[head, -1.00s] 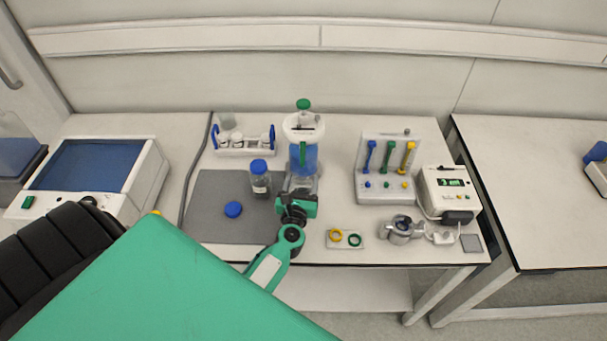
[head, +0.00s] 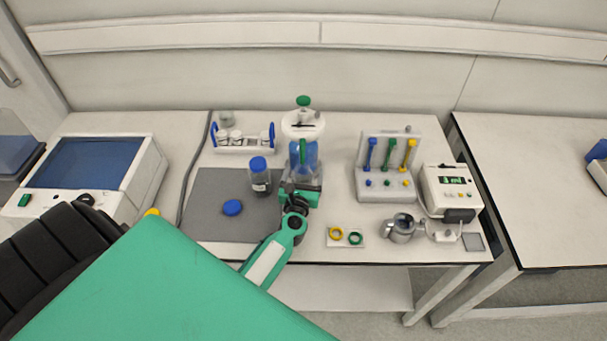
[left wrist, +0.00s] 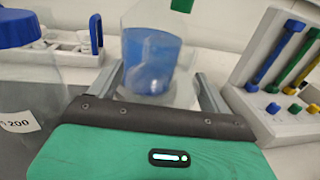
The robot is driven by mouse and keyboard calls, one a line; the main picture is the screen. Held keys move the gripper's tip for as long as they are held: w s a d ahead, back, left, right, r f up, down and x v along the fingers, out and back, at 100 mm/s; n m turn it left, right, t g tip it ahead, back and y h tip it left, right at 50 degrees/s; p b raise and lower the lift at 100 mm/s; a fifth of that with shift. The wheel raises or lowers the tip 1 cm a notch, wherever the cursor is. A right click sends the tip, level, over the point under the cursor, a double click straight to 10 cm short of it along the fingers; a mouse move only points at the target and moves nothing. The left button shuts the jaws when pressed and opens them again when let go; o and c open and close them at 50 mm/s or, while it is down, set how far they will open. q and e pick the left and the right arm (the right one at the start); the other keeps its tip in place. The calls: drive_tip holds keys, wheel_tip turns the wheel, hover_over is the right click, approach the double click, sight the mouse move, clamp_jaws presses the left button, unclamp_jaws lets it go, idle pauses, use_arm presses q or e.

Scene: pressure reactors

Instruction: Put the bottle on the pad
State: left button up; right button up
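A clear vessel with blue liquid (head: 304,157) stands under a white, green-knobbed top (head: 303,124). It also shows in the left wrist view (left wrist: 150,62). My left gripper (head: 301,187) is low in front of it. In the left wrist view its two fingers (left wrist: 161,88) are spread, one at each side of the vessel, with no clear contact. A clear bottle with a blue cap (head: 259,175) stands upright on the dark grey pad (head: 205,222), left of my gripper. It shows partly at the left wrist view's left edge (left wrist: 22,75). My right gripper is not in view.
A loose blue cap (head: 232,208) lies on the pad. Behind is a white rack with jars (head: 245,150). To the right are a stand with coloured handles (head: 385,183), a plate with rings (head: 345,237), a metal cup (head: 400,229) and a display box (head: 450,190).

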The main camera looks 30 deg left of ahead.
use_arm(q)
drive_tip(key=shift+r, duration=0.15)
drive_tip(key=shift+s, duration=0.1)
drive_tip(key=b+v, duration=0.2)
drive_tip(key=v, duration=0.8)
drive_tip(key=shift+s, duration=0.15)
drive_tip(key=shift+v, duration=0.8)
drive_tip(key=shift+d+r, duration=0.1)
